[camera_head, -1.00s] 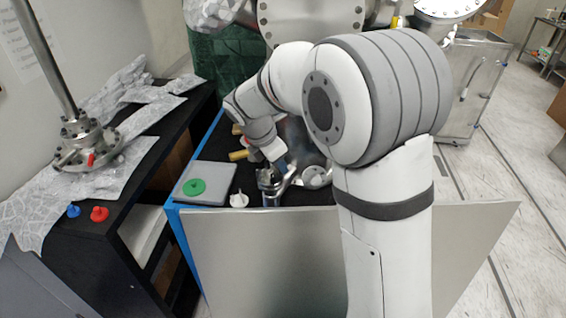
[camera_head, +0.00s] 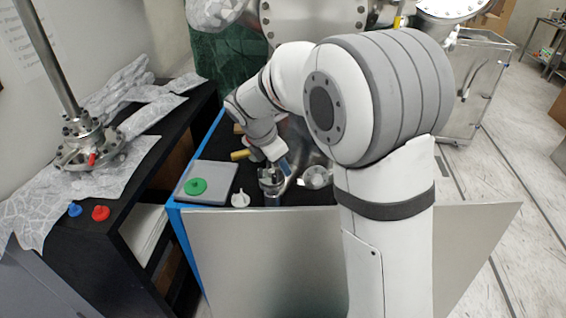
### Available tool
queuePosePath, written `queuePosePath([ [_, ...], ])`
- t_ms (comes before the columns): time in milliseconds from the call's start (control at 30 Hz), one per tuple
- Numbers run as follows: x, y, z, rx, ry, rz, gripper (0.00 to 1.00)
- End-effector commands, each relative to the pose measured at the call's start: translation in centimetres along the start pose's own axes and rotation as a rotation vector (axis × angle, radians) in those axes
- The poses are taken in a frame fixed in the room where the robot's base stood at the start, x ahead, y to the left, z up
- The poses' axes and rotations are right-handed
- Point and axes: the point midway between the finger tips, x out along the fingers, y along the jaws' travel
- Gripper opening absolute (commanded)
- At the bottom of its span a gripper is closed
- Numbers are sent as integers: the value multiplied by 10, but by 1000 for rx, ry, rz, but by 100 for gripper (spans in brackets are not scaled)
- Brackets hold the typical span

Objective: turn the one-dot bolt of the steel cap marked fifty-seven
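My arm reaches over the dark top of a bench, and my gripper (camera_head: 277,168) is small and partly hidden at its end. A small steel fitting with upright prongs (camera_head: 270,184) stands at the bench's front edge, just below my gripper. I cannot tell whether they touch. A round steel piece (camera_head: 316,178) lies to the right, partly behind my arm. No number or dots can be read on either steel piece, so I cannot tell which is the cap marked fifty-seven. Whether my fingers are open or shut is too small to see.
A green knob (camera_head: 196,187) rests on a grey plate (camera_head: 221,178); a white knob (camera_head: 240,199) stands beside it. Red (camera_head: 100,213) and blue (camera_head: 74,210) knobs sit on the black left bench near a flanged steel post (camera_head: 88,146). A brass-coloured piece (camera_head: 239,155) lies behind the plate.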

Motion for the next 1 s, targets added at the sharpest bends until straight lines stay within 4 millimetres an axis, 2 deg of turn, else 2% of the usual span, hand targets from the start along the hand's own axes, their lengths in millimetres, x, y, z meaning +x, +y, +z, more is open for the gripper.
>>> queuePosePath([
  [233, -7, 0, 1, 1, -1, 1, 35],
  [500, -51, 0, 0, -1, -1, 3, 35],
  [700, -74, -1, -1, -1, 0, 1, 35],
  [1000, -78, -1, -1, 0, 0, 0, 35],
])
